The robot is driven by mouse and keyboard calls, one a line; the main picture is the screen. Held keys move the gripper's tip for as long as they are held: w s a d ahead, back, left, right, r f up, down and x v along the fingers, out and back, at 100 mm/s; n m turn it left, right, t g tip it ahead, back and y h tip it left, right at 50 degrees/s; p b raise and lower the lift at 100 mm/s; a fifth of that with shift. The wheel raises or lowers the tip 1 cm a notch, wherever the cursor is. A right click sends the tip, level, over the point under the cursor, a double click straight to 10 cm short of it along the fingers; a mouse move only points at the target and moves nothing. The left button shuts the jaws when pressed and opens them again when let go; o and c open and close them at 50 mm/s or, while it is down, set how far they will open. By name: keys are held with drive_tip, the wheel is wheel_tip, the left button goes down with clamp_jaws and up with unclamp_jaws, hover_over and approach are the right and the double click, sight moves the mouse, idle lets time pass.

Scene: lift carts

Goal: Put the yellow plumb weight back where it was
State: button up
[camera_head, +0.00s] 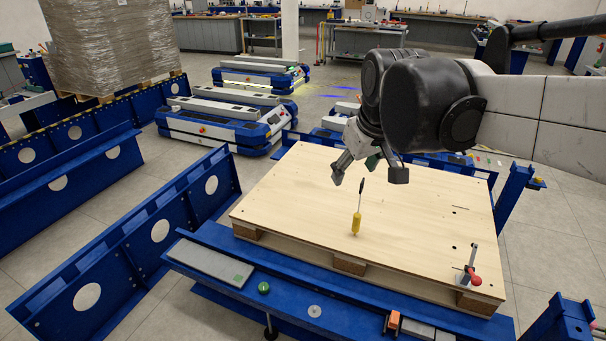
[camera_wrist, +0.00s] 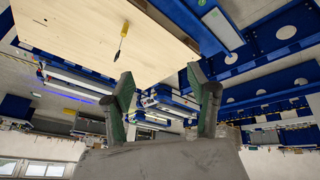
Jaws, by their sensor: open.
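A yellow piece with a thin dark stem, apparently the yellow plumb weight (camera_head: 356,223), stands nearly upright on the light wooden board (camera_head: 290,200), with its stem pointing up. It also shows in the wrist view (camera_wrist: 124,30), at upper left. My gripper (camera_head: 368,174) is open and empty. In the head view its fingers appear just above and around the stem's top; in the wrist view the weight lies to the left of the fingers (camera_wrist: 161,92), not between them. I cannot tell the exact distance.
The board lies on a blue lift cart frame (camera_head: 215,240). A red-handled clamp (camera_head: 470,276) stands at its front right corner. Most of the board is clear.

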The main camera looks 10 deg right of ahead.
drive_tip(key=s+a+f+m+t, duration=0.1)
drive_tip(key=s+f, duration=0.2)
drive_tip(key=s, duration=0.4)
drive_tip(key=s+a+f+m, duration=0.1)
drive_tip(key=s+a+f, duration=0.1)
drive_tip(key=s+f, duration=0.2)
drive_tip(key=s, duration=0.2)
drive_tip(key=shift+s+a+f+m+t, duration=0.2)
drive_tip(key=shift+s+f+m+t, duration=0.1)
drive_tip(key=shift+s+t, duration=0.1)
idle(0.4)
